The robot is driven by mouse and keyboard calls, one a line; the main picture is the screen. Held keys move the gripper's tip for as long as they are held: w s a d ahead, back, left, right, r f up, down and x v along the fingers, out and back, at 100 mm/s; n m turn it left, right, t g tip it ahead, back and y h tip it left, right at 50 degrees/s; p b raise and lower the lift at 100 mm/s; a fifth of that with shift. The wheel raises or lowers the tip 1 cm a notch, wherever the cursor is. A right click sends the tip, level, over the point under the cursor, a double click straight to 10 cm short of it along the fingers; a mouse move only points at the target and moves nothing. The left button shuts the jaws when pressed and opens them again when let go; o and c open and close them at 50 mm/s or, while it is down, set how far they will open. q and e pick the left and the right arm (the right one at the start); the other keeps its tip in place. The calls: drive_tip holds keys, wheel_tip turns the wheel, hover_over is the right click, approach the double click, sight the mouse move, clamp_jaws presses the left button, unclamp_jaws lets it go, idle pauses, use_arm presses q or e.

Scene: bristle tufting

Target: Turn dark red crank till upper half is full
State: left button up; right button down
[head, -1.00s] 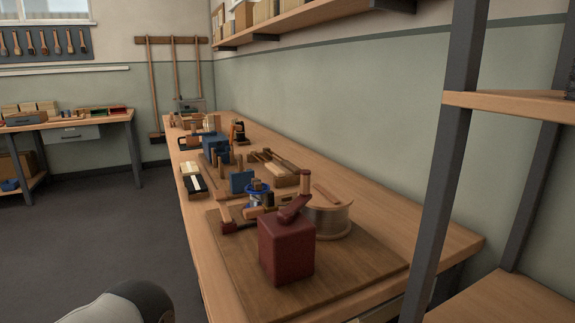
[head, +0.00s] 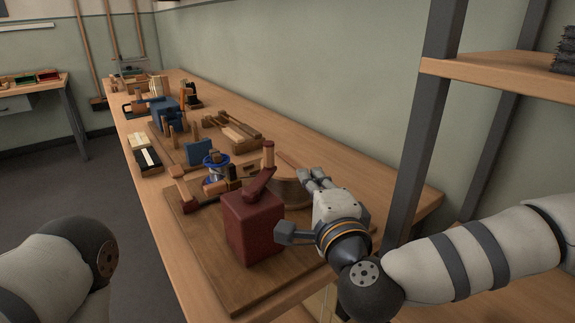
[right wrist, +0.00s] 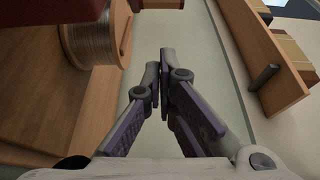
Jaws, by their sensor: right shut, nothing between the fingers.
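The dark red crank has a block-shaped housing (head: 253,225) near the board's front, with a slanted dark red arm (head: 260,182) on top and an upright wooden handle (head: 268,154). In the right wrist view only a dark red edge shows at top left. My right gripper (head: 314,176) is shut and empty, to the right of the crank and apart from its handle, in front of the wire spool (head: 289,192). The gripper (right wrist: 160,58) and the spool (right wrist: 94,38) also show in the right wrist view. My left gripper is out of view. No half-full marking is readable.
A wooden board (head: 205,250) carries the crank, a blue-rimmed reel (head: 215,167) and a wooden-handled part (head: 180,186). Blue blocks and tools stand farther along the bench. A grey shelf post (head: 425,130) rises at right, close to my right arm.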

drive_tip(key=w+a, duration=0.4)
drive_tip(key=w, duration=0.1)
drive_tip(key=shift+w+a, duration=0.15)
drive_tip(key=shift+w, duration=0.2)
